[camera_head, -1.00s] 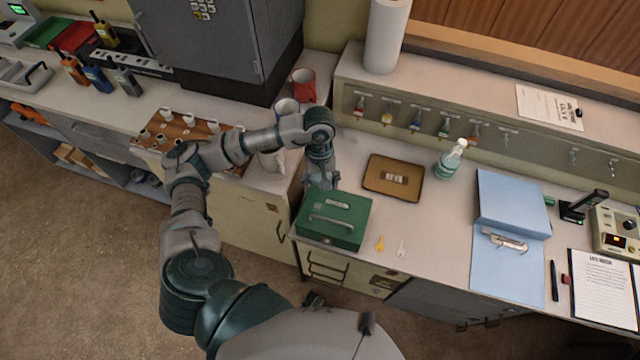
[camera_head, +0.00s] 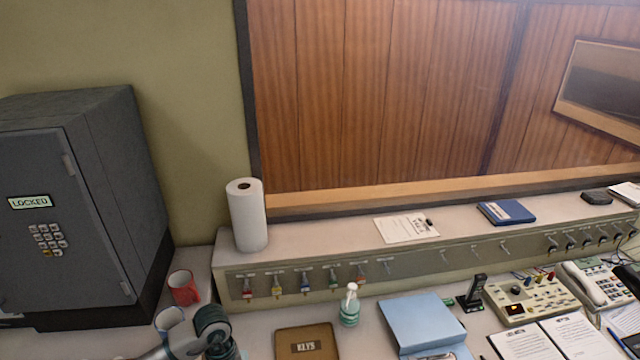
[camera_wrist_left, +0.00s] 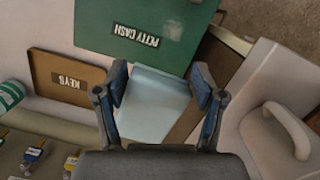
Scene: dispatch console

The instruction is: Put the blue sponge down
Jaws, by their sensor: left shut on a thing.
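A pale blue block, apparently the blue sponge (camera_wrist_left: 156,105), sits between the fingers of my left gripper (camera_wrist_left: 160,84) in the left wrist view. The gripper is shut on it. The green cash box (camera_wrist_left: 145,32) lies beyond the fingertips, and the brown key tray (camera_wrist_left: 65,82) is to their left. I cannot tell how high the sponge is above the counter. In the head view only part of my left arm shows at the bottom edge; its gripper and the sponge are out of that picture. My right gripper is in no view.
A red mug (camera_head: 184,288) stands by the grey locked cabinet (camera_head: 70,210). A spray bottle (camera_head: 349,308) stands between the key tray (camera_head: 307,343) and a blue folder (camera_head: 420,325).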

